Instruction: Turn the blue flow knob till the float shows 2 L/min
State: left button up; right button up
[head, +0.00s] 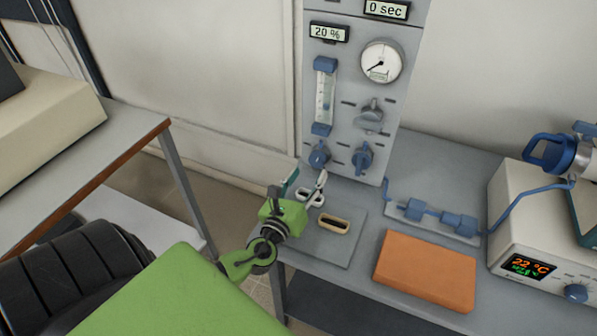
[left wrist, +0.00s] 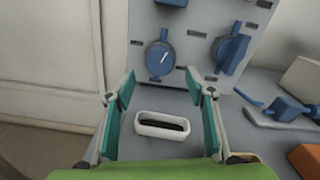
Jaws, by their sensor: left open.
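The blue flow knob (head: 319,155) is on the grey panel below the flow tube (head: 325,97). The tube has blue end caps, and its float is too small to read. The knob also shows in the left wrist view (left wrist: 160,57), with a pale pointer line tilted up to the right. My left gripper (head: 306,186) is open and empty, just in front of and below this knob. In the left wrist view its teal fingers (left wrist: 161,84) stand either side of the knob's line, apart from it. My right gripper is not in view.
A second blue knob (head: 363,157) sits close on the right. A round gauge (head: 381,62) and a grey knob (head: 369,115) are above it. A slotted cream block (head: 333,223) lies below the gripper. An orange block (head: 425,270) and a furnace (head: 515,235) stand right.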

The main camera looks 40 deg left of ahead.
pick_arm(q)
jog(key=v, duration=0.6)
jog(key=shift+s, duration=0.35)
dwell(1.1)
